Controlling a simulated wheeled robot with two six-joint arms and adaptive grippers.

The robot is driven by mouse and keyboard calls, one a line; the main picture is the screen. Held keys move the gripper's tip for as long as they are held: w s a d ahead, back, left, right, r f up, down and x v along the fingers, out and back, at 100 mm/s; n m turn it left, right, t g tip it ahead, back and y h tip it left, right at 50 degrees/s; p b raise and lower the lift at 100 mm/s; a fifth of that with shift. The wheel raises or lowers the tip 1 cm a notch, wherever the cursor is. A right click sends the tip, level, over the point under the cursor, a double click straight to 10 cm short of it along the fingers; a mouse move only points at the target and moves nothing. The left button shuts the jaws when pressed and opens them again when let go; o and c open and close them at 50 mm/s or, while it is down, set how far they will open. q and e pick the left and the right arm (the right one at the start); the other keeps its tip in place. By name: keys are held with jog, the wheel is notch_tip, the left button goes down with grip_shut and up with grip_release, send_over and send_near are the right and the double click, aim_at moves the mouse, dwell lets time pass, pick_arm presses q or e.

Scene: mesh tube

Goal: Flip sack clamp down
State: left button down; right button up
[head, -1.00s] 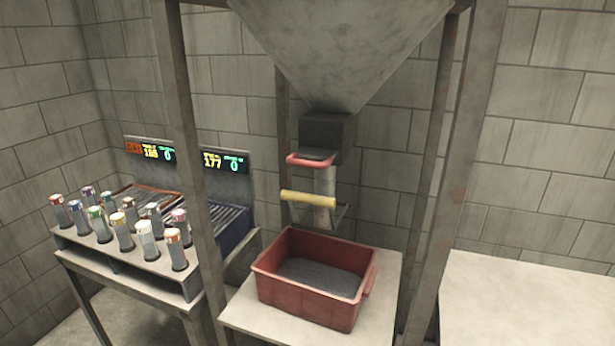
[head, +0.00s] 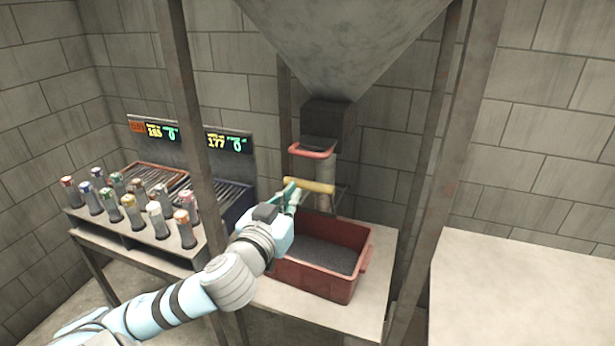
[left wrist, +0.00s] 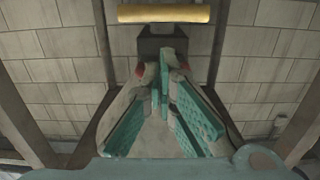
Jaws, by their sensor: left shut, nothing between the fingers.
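The sack clamp shows as a yellow bar (head: 312,186) on thin metal arms, in front of the grey spout tube (head: 325,172) under the hopper. The bar lies roughly level. My left gripper (head: 291,190) is shut and empty, beside and slightly below the bar's left end in the head view. In the left wrist view the yellow bar (left wrist: 163,14) crosses the top, beyond the shut fingertips (left wrist: 165,60), with a gap in the picture. Whether they touch is unclear. My right gripper is not in view.
A red handle (head: 312,151) sits on the dark spout box (head: 327,118) above the bar. A red bin (head: 335,285) of dark grains stands below. Rusty frame posts (head: 195,130) flank the hopper (head: 340,40). Several capped tubes (head: 133,215) stand at left. The right table (head: 520,290) is bare.

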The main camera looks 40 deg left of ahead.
pick_arm(q)
jog(key=x, duration=1)
jog(key=shift+a+f, duration=0.15)
jog(key=shift+f, duration=0.05)
jog(key=shift+w+b, duration=0.1)
jog(key=shift+b, duration=0.2)
